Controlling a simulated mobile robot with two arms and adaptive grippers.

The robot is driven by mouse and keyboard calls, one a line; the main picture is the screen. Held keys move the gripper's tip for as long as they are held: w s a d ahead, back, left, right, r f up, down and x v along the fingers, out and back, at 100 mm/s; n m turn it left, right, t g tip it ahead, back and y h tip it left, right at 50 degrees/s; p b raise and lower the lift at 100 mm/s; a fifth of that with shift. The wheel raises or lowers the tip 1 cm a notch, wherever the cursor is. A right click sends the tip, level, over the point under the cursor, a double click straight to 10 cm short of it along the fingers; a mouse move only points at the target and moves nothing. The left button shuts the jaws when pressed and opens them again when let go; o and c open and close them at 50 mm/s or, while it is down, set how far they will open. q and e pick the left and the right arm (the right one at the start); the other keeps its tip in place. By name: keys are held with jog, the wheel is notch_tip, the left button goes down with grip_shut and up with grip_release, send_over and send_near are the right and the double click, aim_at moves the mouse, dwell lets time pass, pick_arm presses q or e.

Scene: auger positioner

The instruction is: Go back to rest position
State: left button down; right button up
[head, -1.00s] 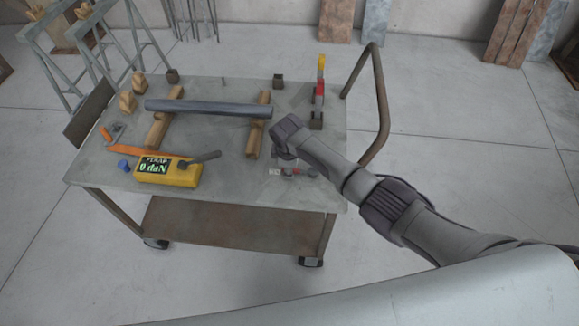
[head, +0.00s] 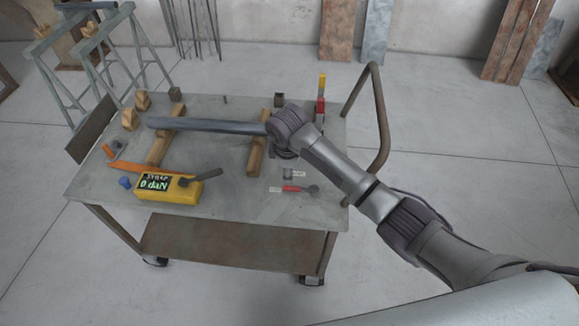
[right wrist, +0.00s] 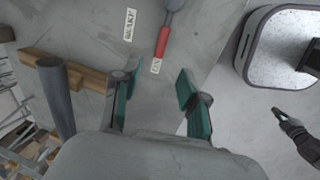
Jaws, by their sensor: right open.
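My right gripper shows in the right wrist view (right wrist: 158,88). Its two teal-padded fingers are apart with nothing between them, over the grey cart top (head: 235,208). In the head view my right wrist is above the right end of the grey bar and hides the fingers. A red-handled lever (head: 293,189) lies on the cart top, clear of the gripper; it also shows in the right wrist view (right wrist: 163,41), near BRAKE and ON labels. A dark gripper, apparently my left one (right wrist: 279,113), is small at the right of that view; its opening is unclear.
The grey bar (head: 200,124) rests across two wooden supports. A yellow display box (head: 168,188) reading 0 daN sits front left. A red-and-yellow upright piece (head: 321,95) stands at the back right, near the bent cart handle (head: 383,120). Open floor (head: 475,190) lies right.

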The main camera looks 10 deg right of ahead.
jog(key=shift+s+r, duration=0.1)
jog(key=shift+r, duration=0.45)
